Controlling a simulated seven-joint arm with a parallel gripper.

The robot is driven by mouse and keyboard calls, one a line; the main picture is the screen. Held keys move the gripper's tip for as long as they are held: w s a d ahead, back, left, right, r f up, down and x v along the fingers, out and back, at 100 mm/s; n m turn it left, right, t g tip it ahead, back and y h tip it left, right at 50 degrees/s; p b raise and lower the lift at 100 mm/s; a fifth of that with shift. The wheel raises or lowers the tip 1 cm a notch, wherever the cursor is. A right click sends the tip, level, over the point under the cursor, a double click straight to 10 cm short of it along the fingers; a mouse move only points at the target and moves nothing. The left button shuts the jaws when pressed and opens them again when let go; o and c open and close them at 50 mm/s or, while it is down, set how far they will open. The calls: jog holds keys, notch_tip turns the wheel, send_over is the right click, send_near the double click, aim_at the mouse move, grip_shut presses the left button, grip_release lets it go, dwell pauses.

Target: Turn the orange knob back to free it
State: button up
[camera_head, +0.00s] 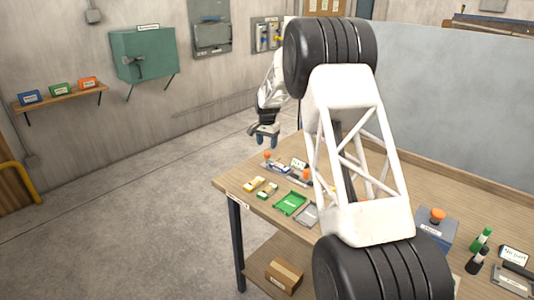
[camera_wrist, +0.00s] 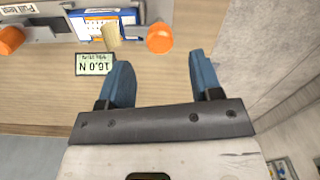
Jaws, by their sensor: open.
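In the wrist view an orange knob (camera_wrist: 160,39) sits at the fixture's near edge, just beyond my gripper (camera_wrist: 160,68). My two blue fingers are spread and empty; the knob is ahead of the gap between them, not gripped. A second orange knob (camera_wrist: 10,40) is at the left edge, on the grey fixture (camera_wrist: 45,30). A blue and white card (camera_wrist: 92,24) lies in the fixture, with a tan cylinder (camera_wrist: 111,36) at it. In the head view my gripper (camera_head: 264,138) hangs over the bench's far end, above an orange knob (camera_head: 267,155); another knob (camera_head: 306,174) is farther right.
A small display (camera_wrist: 95,63) reading 16.0 N lies beside the fixture. A blue-grey box with an orange top (camera_head: 437,215) stands right. My arm hides the middle bench.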

aim_at(267, 153)
jog(key=shift+f, duration=2.55)
jog(key=c, duration=0.9)
